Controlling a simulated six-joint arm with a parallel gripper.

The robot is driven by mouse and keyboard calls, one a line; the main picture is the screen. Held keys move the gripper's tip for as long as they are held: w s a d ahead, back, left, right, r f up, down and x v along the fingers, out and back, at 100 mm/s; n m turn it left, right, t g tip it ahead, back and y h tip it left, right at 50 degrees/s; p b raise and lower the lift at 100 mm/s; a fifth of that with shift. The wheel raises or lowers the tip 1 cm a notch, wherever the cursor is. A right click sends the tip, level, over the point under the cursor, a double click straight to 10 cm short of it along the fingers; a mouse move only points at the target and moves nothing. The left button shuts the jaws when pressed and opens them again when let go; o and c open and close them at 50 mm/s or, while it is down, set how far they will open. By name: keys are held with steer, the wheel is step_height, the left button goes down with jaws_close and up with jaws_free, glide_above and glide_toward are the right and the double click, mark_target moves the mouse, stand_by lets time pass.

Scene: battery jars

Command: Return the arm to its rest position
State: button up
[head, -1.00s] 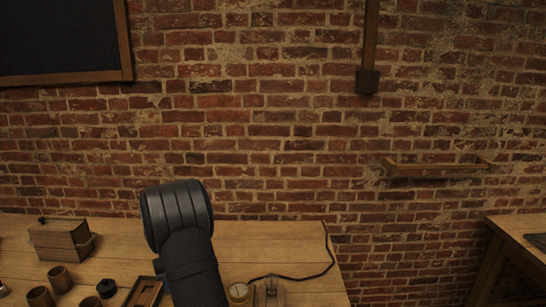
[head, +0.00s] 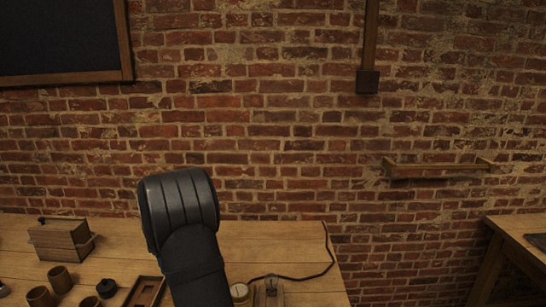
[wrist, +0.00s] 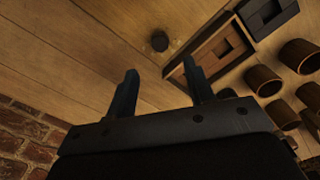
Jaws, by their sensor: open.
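My gripper (wrist: 160,70) shows in the wrist view with its two dark fingers apart and nothing between them. It is above the wooden table (wrist: 95,45), tilted in the picture. In the head view my dark arm rises from the bottom edge in front of the table (head: 285,240); the gripper itself is not visible there.
A wooden box (head: 58,240), brown cups (head: 60,279), a small black pot (head: 106,288) and a shallow wooden tray (head: 146,290) stand left of my arm. A round jar (head: 240,292), a wooden block (head: 268,296) and a cable (head: 310,275) lie right. A brick wall (head: 280,150) stands behind.

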step_height(320, 180, up, 6)
steer(key=shift+f, duration=0.1)
stand_by(0.4)
steer(key=shift+m, duration=0.3)
step_height(320, 180, down, 16)
steer(key=shift+r, duration=0.25)
steer(key=shift+r+m, duration=0.15)
steer(key=shift+m, duration=1.05)
